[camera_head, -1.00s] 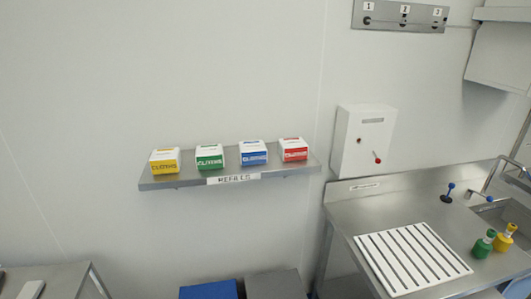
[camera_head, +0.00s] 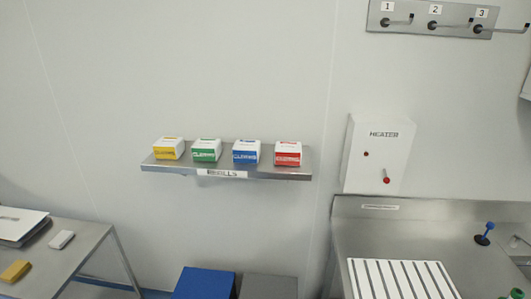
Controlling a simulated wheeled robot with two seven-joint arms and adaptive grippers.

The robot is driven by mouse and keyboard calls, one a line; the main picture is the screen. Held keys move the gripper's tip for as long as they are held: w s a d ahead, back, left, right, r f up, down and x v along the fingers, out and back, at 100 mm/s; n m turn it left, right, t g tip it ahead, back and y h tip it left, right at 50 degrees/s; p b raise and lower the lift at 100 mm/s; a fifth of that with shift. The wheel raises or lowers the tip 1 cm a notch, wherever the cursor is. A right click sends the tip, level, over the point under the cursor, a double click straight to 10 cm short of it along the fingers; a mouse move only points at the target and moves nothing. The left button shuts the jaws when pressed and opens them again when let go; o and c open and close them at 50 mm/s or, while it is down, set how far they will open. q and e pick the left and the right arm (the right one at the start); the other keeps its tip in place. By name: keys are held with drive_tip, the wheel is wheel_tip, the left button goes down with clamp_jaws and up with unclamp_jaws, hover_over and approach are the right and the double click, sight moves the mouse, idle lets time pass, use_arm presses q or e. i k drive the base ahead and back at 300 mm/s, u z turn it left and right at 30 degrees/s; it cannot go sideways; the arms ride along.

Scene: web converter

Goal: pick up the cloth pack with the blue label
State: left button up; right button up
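The cloth pack with the blue label (camera_head: 246,152) stands on a metal wall shelf (camera_head: 270,172) marked as refills. It is a white box with a blue front band. It is third from the left in a row, between the green-labelled pack (camera_head: 207,151) and the red-labelled pack (camera_head: 288,154), with small gaps. The yellow-labelled pack (camera_head: 169,149) is at the left end. Neither of my grippers shows in the head view.
A blue box (camera_head: 204,284) and a grey one (camera_head: 269,287) stand below the shelf. A steel counter (camera_head: 430,230) with a white slatted rack (camera_head: 401,279) is at right, under a white heater box (camera_head: 378,155). A table (camera_head: 75,250) is at left. Numbered hooks (camera_head: 435,22) hang upper right.

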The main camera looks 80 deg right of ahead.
sight(243, 151)
drive_tip(key=z, duration=1.45)
